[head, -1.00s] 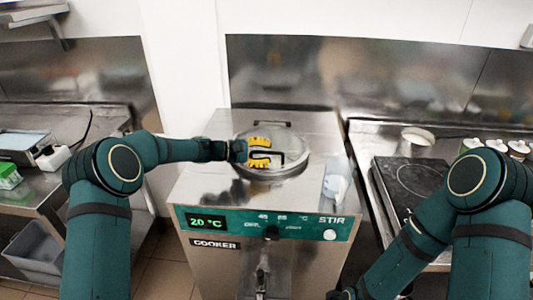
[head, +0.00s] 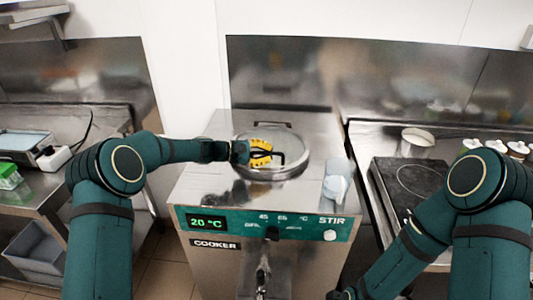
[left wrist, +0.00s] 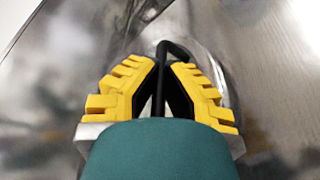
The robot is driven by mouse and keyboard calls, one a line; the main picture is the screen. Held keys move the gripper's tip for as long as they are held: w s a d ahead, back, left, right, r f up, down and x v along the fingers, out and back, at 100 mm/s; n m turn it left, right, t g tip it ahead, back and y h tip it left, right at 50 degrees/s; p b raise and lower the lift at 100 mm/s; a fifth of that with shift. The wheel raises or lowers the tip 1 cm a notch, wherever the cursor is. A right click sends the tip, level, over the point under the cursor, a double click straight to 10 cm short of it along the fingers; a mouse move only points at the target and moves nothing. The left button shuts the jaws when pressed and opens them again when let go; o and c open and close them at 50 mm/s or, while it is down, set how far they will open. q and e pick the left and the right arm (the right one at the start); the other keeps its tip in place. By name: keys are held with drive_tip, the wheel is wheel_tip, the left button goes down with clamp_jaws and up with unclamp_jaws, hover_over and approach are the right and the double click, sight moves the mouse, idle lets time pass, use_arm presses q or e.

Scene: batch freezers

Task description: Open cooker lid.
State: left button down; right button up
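The cooker (head: 290,205) is a steel box with a green front panel reading 20 °C. Its round steel lid (head: 290,172) lies flat and closed on top. A black bar handle (head: 282,158) stands on the lid. My left gripper (head: 268,153) reaches in from the left at the handle, its yellow-backed fingers drawn together. In the left wrist view the fingertips (left wrist: 162,68) close on the black handle (left wrist: 178,48) from both sides. My right arm hangs at the lower right; its fingers are outside the picture.
A pale, translucent item (head: 337,182) sits at the cooker top's right edge. A black hob (head: 408,182) and several small jars (head: 497,147) are on the right counter. A grey bin (head: 38,250) stands under the left counter. A second black bar (head: 272,124) is behind the lid.

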use_arm(q)
drive_tip(key=shift+w+r+p, duration=0.2)
drive_tip(key=shift+r+p, duration=0.4)
drive_tip(key=shift+r, duration=0.15)
drive_tip(key=r+p, duration=0.1)
drive_tip(key=w+r+n+p, duration=0.1)
drive_tip(key=r+p, duration=0.1)
drive_tip(key=shift+r, duration=0.3)
drive_tip(key=w+r+p, duration=0.6)
drive_tip(key=r+p, duration=0.1)
drive_tip(key=r, duration=0.2)
drive_tip(key=shift+r+p, duration=0.3)
drive_tip(key=shift+p, duration=0.05)
drive_tip(key=shift+w, duration=0.15)
drive_tip(key=c, duration=1.3)
unclamp_jaws()
drive_tip(key=shift+f, duration=0.1)
